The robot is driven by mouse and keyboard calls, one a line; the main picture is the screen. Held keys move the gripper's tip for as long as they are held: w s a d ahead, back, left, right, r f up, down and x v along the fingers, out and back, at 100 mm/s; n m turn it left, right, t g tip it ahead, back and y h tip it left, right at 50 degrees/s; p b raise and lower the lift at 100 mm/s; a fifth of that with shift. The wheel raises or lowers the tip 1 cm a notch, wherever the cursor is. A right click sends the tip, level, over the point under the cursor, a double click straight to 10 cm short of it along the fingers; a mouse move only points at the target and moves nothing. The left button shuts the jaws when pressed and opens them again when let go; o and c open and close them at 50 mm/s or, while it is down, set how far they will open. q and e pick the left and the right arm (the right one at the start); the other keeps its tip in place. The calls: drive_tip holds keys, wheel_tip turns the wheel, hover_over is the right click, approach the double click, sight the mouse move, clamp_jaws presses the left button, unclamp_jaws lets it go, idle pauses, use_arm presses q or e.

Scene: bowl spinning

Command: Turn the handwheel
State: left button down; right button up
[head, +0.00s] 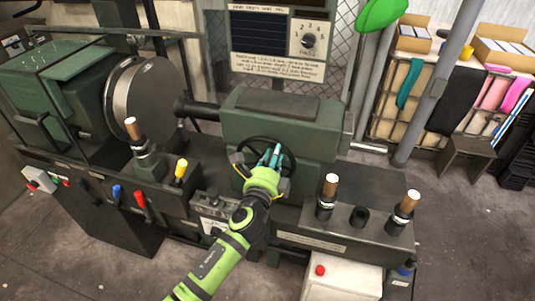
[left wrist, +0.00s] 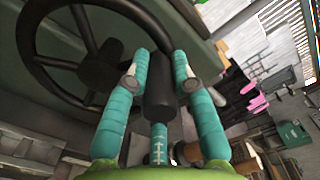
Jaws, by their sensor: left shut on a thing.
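The black handwheel (head: 292,157) is mounted on the front of the green housing on the lathe-like machine. It also shows in the left wrist view (left wrist: 27,45), with its spokes and hub at the left. My left gripper (head: 272,153) is at the wheel in the head view. In the left wrist view its teal fingers (left wrist: 160,58) stand on either side of the wheel's black cylindrical handle (left wrist: 159,92), shut on it. The palm side of the handle lies close to the gripper's base. Part of the wheel is hidden behind the gripper in the head view. My right gripper is not in view.
The green housing (head: 288,125) rises just behind the wheel. Wooden-handled tools (head: 328,190) stand in holders to the right. Red, blue and yellow levers (head: 140,199) stick out at the left. A white box with a red button (head: 320,270) stands at the front right.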

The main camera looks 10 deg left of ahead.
use_arm(q)
drive_tip(key=d+m, duration=0.1)
drive_tip(key=m, duration=0.1)
drive_tip(key=d+f+m, duration=0.1)
drive_tip(key=shift+d+f+m, duration=0.15)
drive_tip(key=shift+f+m, duration=0.15)
drive_tip(key=shift+m, duration=0.1)
drive_tip(key=f+m, duration=0.1)
drive_tip(key=d+f+m+b, duration=0.1)
drive_tip(key=m, duration=0.1)
drive_tip(key=shift+s+d+m, duration=0.1)
drive_tip(key=shift+m, duration=0.2)
drive_tip(key=f+m, duration=0.3)
drive_tip(key=m, duration=0.1)
drive_tip(key=shift+d, duration=0.3)
drive_tip(key=shift+a+f+m, duration=0.1)
drive_tip(key=shift+f+m, duration=0.65)
drive_tip(key=shift+m, duration=0.55)
drive_tip(key=c, duration=1)
unclamp_jaws()
drive_tip(key=shift+c, duration=0.2)
approach(289, 172)
drive_tip(key=s, duration=0.5)
drive_tip(key=shift+s+a+r, duration=0.1)
drive_tip(key=shift+s, duration=0.1)
